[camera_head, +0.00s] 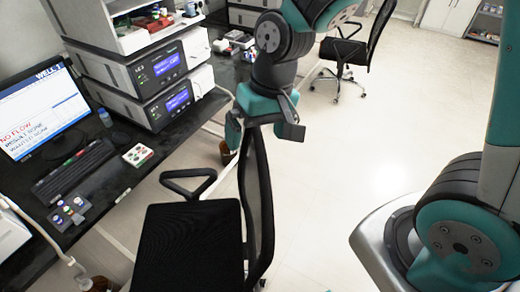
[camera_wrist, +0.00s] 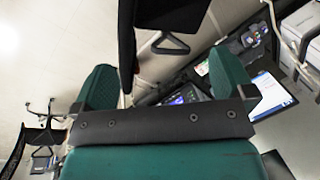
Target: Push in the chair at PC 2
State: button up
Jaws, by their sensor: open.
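A black office chair (camera_head: 190,245) with a mesh back and a loop armrest stands in front of the dark lab bench, in the lower middle of the head view. Its seat is clear of the bench edge. My gripper (camera_head: 262,122) is at the top of the chair's backrest (camera_head: 258,190), with its jaws open. In the wrist view the open gripper (camera_wrist: 165,85) has its two green fingers apart, and the black backrest (camera_wrist: 127,45) shows between them, nearer the left finger. I cannot tell whether the fingers touch it. A monitor (camera_head: 45,108) stands on the bench; no PC 2 label is readable.
The dark bench (camera_head: 140,172) runs along the left, with a keyboard (camera_head: 75,172), a button box (camera_head: 70,213) and stacked instruments (camera_head: 160,75). A second black chair (camera_head: 345,52) stands farther back. The pale floor (camera_head: 330,150) to the right is open.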

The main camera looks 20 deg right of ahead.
jog(key=w+d+f+m+h+p, duration=0.1)
jog(key=w+f+m+p, duration=0.2)
jog(key=w+p, duration=0.1)
jog(key=m+h+p, duration=0.1)
jog(key=m+p, duration=0.1)
send_over(262, 165)
notch_tip(262, 165, down, 4)
jog(key=shift+h, duration=0.3)
notch_tip(262, 165, down, 14)
jog(key=b, duration=1)
jog(key=shift+f, duration=0.1)
